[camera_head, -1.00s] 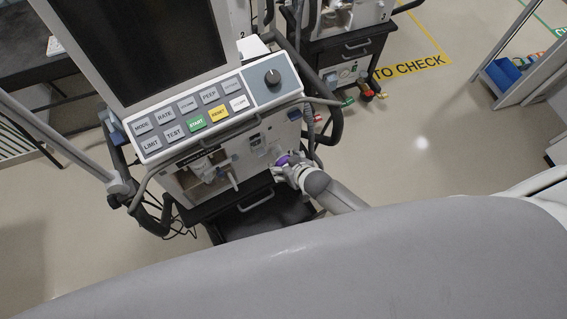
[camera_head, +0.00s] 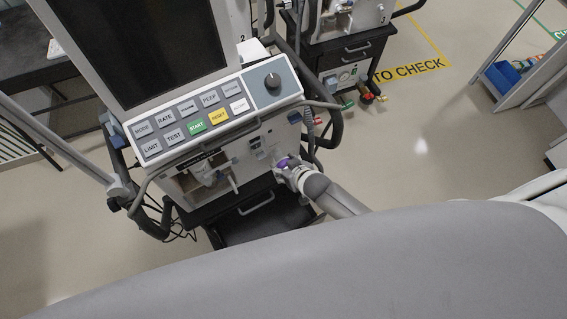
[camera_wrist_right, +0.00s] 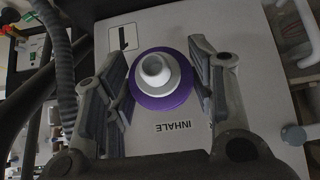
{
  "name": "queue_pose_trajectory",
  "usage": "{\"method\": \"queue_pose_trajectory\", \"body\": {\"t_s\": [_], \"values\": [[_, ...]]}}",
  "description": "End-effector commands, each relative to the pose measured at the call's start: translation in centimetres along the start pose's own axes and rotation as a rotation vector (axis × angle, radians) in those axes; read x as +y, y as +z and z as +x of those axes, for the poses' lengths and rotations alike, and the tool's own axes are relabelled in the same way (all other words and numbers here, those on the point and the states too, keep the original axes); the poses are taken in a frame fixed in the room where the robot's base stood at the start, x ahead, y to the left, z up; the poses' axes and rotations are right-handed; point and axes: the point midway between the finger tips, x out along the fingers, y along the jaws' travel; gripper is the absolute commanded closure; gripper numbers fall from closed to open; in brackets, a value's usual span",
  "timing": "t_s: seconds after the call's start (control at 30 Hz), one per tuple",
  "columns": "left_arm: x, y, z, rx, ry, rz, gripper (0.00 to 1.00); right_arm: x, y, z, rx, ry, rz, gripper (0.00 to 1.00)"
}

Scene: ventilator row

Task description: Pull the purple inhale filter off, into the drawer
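The purple inhale filter (camera_wrist_right: 160,82) is a purple disc with a white round port, seen end-on above the INHALE label in the right wrist view. It sits on the white front panel of the ventilator (camera_head: 240,155); in the head view only a bit of purple (camera_head: 283,162) shows. My right gripper (camera_wrist_right: 160,88) is open, one finger on each side of the filter, with a narrow gap visible at the right finger. Contact on the left is unclear. A black drawer front with a handle (camera_head: 256,203) is below the panel; I cannot tell whether it is open. My left gripper is not in view.
A corrugated hose (camera_wrist_right: 58,65) hangs left of the gripper in the wrist view. A second ventilator cart (camera_head: 350,50) stands behind. A rack with a blue bin (camera_head: 503,73) is at the far right. The floor (camera_head: 430,150) between is clear.

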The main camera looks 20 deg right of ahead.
Motion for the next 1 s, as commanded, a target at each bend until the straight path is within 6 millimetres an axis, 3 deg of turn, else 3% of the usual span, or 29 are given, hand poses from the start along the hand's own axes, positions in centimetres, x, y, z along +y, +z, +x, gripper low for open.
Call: {"method": "queue_pose_trajectory", "body": {"t_s": [0.03,0.3,1.0], "values": [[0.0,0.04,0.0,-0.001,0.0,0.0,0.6,0.01,0.0,-0.01,0.0,0.0,0.0,0.6],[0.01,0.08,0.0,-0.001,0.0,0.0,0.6,0.01,-0.03,-0.01,0.001,0.0,0.0,0.93],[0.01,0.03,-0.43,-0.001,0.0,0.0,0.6,-0.02,0.63,-0.57,-0.002,0.0,0.0,0.93]]}}
